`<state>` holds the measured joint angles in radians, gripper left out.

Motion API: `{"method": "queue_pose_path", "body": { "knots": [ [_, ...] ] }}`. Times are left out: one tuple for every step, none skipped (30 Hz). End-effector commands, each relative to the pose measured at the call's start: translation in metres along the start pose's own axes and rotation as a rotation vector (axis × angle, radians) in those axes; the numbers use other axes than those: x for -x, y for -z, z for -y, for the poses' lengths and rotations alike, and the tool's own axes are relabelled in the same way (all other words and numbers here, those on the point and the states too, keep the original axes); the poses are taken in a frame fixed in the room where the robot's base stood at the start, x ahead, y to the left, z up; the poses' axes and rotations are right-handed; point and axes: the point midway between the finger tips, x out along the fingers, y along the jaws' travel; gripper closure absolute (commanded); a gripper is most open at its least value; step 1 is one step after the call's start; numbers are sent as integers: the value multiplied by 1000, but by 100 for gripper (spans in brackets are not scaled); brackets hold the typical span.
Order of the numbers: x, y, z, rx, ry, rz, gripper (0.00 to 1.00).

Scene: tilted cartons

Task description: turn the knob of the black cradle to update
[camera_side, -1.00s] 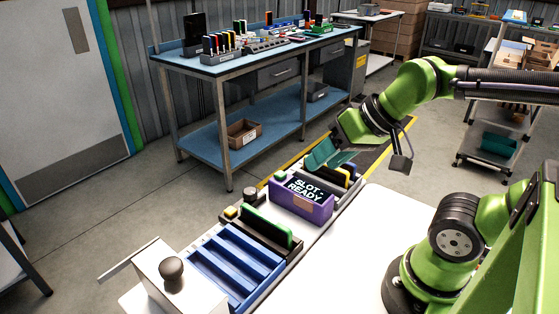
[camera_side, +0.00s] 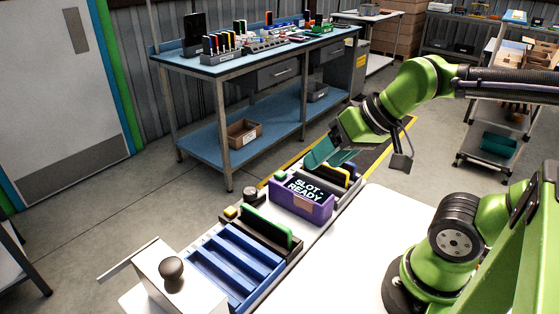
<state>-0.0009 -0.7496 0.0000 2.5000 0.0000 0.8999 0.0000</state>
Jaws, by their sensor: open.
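A black cradle (camera_side: 264,237) sits in the row of units at the front centre, with a green-edged upright piece (camera_side: 268,226) in it. A small dark round knob (camera_side: 250,193) stands at its back left, close to a yellow button (camera_side: 230,212); which unit the knob belongs to is hard to tell. My gripper (camera_side: 331,155) has broad teal fingers. It is open over the far end of the row, behind the purple box, well away from the knob. Whether anything is between the fingers is unclear. The knob's setting and any update mark are too small to read.
A purple box (camera_side: 301,208) reading "SLOT - READY" stands between my gripper and the black cradle. Upright black and yellow pieces (camera_side: 347,172) are close below my gripper. A blue slotted tray (camera_side: 234,266) and a larger black knob (camera_side: 171,268) are at the front left.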

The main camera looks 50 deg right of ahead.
Motion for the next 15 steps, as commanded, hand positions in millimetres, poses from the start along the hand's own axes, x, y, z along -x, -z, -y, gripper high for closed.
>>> {"method": "queue_pose_path", "body": {
  "knots": [
    [-2,-1,0,2,-2,11,34],
    [-5,-2,0,1,-5,22,33],
    [-10,-4,-1,-1,-12,45,33],
    [-14,-3,-1,-3,-16,60,33],
    [-17,0,0,-5,-20,75,33],
    [-23,6,1,-8,-28,97,33],
    [-27,12,2,-10,-36,116,33],
    [-32,19,4,-7,-43,138,33],
    [-39,29,6,4,-55,167,33],
    [-45,37,7,13,-65,190,33],
    [-51,45,8,26,-74,213,33],
    [-60,56,10,47,-88,243,33],
    [-66,63,11,62,-98,266,33],
    [-74,71,11,80,-109,288,33],
    [-84,82,12,107,-123,318,33]
  ]
}}
